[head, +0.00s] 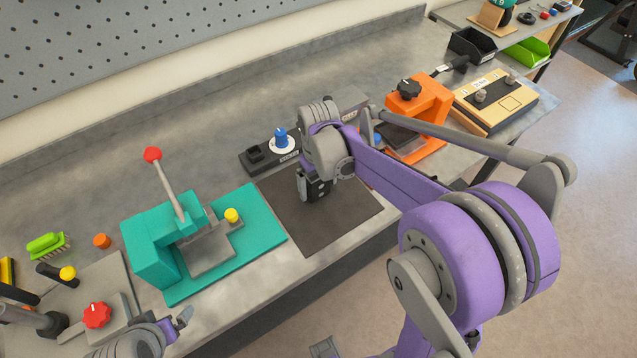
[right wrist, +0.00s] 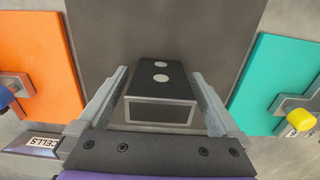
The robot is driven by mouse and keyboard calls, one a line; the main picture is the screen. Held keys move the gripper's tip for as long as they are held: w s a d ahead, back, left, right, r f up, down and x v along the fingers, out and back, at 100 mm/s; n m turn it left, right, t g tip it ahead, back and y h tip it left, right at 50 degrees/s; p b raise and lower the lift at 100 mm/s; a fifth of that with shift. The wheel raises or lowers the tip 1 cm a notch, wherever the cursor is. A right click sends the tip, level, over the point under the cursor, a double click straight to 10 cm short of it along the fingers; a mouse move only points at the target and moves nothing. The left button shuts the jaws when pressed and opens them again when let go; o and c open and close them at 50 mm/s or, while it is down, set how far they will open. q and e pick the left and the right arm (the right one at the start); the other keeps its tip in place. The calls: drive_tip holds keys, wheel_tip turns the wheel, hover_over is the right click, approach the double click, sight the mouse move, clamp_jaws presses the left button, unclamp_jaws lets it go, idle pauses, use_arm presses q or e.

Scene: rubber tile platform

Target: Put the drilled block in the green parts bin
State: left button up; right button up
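The drilled block (right wrist: 160,80) is dark, with two pale round spots on its upper face. In the head view this gripper (head: 313,192) points down over the dark mat (head: 345,215); I cannot tell whether the block touches the mat. The green parts bin (head: 527,53) stands at the far right end, beside a black bin. My left gripper (head: 181,322) is at the bottom left, partly cut off, and its opening is unclear.
A teal press (head: 150,245) with a red-knobbed lever stands left of the mat. An orange fixture (head: 420,105) and a tan box (head: 495,100) lie between the mat and the bins. The black bin (head: 472,45) adjoins the green one. A pegboard (head: 150,45) backs the bench.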

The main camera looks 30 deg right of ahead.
use_arm(q)
drive_tip(key=shift+w+r, duration=0.1)
drive_tip(key=shift+r, duration=0.1)
use_arm(e)
drive_tip(key=shift+r, duration=0.35)
use_arm(q)
drive_tip(key=shift+w+r+p, duration=0.2)
drive_tip(key=shift+r+p, duration=0.35)
drive_tip(key=shift+p, duration=0.05)
use_arm(e)
wheel_tip(320, 180, up, 11)
drive_tip(key=shift+r, duration=0.1)
drive_tip(key=shift+s+a+r, duration=0.15)
drive_tip(key=s+a+f+t, duration=0.2)
drive_tip(key=s, duration=0.2)
drive_tip(key=s+a+f+t, duration=0.1)
drive_tip(key=s+a+f, duration=0.1)
drive_tip(key=s, duration=0.3)
drive_tip(key=s+a+f+m+t, duration=0.1)
drive_tip(key=s+a+f+t, duration=0.1)
drive_tip(key=s+f, duration=0.2)
drive_tip(key=shift+s+a+f+t, duration=0.1)
drive_tip(key=shift+s+a+t, duration=0.2)
drive_tip(key=shift+s, duration=0.4)
